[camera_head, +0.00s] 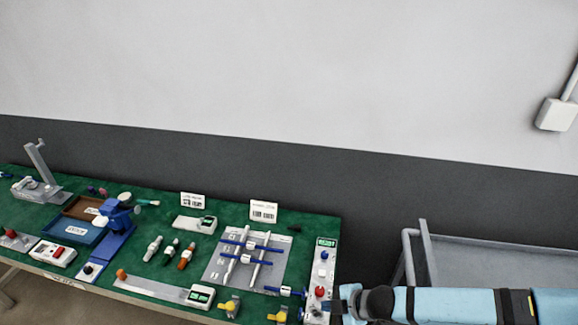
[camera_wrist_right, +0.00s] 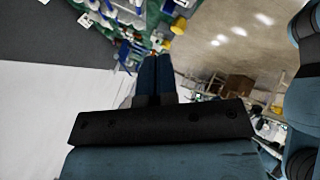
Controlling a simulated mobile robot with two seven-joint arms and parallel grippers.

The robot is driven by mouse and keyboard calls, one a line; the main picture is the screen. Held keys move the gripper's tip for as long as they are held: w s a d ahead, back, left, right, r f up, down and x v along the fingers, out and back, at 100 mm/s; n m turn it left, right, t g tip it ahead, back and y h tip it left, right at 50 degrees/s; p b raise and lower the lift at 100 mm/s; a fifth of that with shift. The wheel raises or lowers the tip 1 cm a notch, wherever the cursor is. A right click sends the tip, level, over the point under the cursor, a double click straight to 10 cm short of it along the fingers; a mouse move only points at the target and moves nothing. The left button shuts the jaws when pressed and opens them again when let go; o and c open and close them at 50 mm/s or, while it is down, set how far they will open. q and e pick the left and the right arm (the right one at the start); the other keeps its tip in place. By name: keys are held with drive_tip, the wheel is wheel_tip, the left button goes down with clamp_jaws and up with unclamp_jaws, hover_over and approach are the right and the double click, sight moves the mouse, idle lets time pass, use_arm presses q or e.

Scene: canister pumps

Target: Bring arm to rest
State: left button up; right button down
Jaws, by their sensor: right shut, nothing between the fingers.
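My right arm (camera_head: 450,305) comes in from the right edge in the head view. Its gripper (camera_head: 345,300) is at the right end of the green table (camera_head: 160,200), next to the panel with a red knob and small green display (camera_head: 325,255). In the right wrist view the two dark blue fingers (camera_wrist_right: 155,68) lie together, shut and empty. Whether the gripper touches the panel or table edge I cannot tell. My left gripper is in neither view.
The table holds a grey plate with rods and blue clamps (camera_head: 222,272), a blue tray (camera_head: 72,232), yellow-and-blue valves (camera_head: 230,306) and several small devices. A grey cart (camera_head: 490,262) stands right of the table. A wall (camera_head: 250,80) is behind, with a white box (camera_head: 555,114).

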drive_tip(key=s+a+r+m+t+y, duration=0.2)
drive_tip(key=s+a+r+m, duration=0.15)
drive_tip(key=a, duration=0.25)
drive_tip(key=s+a+r+m+t+y, duration=0.1)
drive_tip(key=s+a+r+m, duration=0.1)
drive_tip(key=s+a+m, duration=0.4)
drive_tip(key=s+d+f+m+t+h, duration=0.1)
drive_tip(key=s+d+f+m+h, duration=0.1)
drive_tip(key=d, duration=0.5)
drive_tip(key=s+d+f+m+t+h, duration=0.1)
drive_tip(key=s+d+f+m+h, duration=0.1)
drive_tip(key=d, duration=0.5)
drive_tip(key=s+d+f+m+t+h, duration=0.1)
drive_tip(key=s+d+f+m+h, duration=0.2)
drive_tip(key=d, duration=0.5)
drive_tip(key=shift+s+m+h, duration=0.5)
drive_tip(key=shift+s+m, duration=0.35)
drive_tip(key=shift+s, duration=0.25)
